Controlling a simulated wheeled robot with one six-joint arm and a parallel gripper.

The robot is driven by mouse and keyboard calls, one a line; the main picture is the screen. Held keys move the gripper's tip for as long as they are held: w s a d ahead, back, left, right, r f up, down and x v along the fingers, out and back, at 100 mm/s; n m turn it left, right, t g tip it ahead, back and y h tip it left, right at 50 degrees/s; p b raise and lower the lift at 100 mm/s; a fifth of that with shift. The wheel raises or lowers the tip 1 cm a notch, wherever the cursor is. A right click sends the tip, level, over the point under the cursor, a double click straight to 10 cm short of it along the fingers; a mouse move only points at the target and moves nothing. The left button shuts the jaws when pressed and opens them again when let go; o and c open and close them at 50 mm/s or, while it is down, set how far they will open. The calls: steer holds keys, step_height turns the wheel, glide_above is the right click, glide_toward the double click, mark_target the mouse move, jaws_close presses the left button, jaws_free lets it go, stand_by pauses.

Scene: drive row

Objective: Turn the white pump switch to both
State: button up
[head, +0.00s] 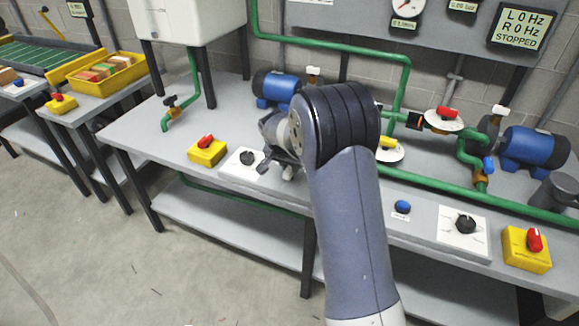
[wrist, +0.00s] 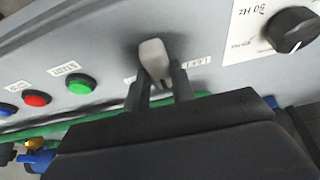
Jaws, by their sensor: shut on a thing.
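The white pump switch (wrist: 153,60) is a pale lever on the grey bench front. In the wrist view it stands between the two dark fingers of my gripper (wrist: 162,88), which is shut on it. A small label (wrist: 195,62) lies to its right; another label on its left is mostly hidden by a finger. Which position the switch points to I cannot tell. In the head view my arm hides most of the gripper and the switch. A display (head: 521,28) reads L 0 Hz, R 0 Hz, STOPPED.
Green (wrist: 82,85) and red (wrist: 37,100) buttons sit left of the switch in the wrist view, a black knob (wrist: 292,30) right. On the bench are blue pumps (head: 275,88) (head: 535,148), green pipes (head: 405,75) and yellow boxes with red knobs (head: 207,152) (head: 527,250).

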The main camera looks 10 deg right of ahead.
steer(key=o, duration=1)
steer(key=shift+a+r, duration=0.1)
steer(key=v, duration=1)
steer(key=shift+s+r, duration=0.1)
steer(key=shift+r, duration=0.2)
steer(key=shift+f, duration=0.1)
